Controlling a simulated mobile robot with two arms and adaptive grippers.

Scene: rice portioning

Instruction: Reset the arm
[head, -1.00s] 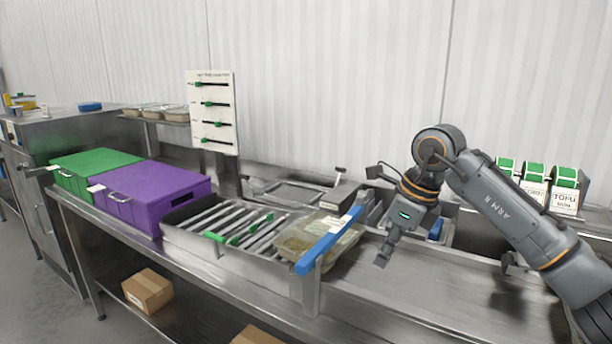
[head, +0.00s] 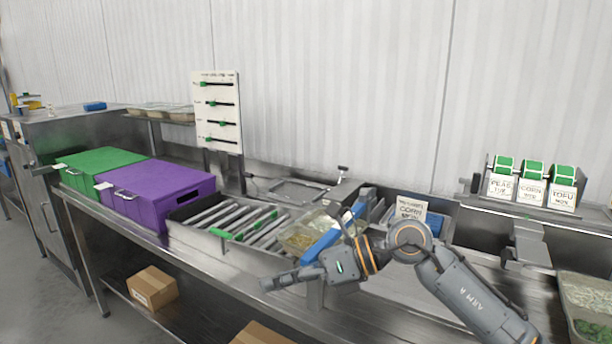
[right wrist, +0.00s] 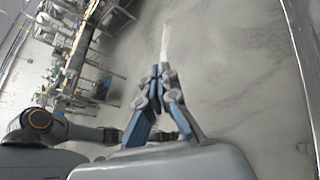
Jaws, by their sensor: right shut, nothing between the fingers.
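In the right wrist view the closed fingers (right wrist: 162,72) point away over the grey floor (right wrist: 235,70).
A purple box (head: 150,190) and green box (head: 100,165) stand left. Labelled dispensers (head: 532,185) stand back right. Food trays (head: 590,305) sit lower right.

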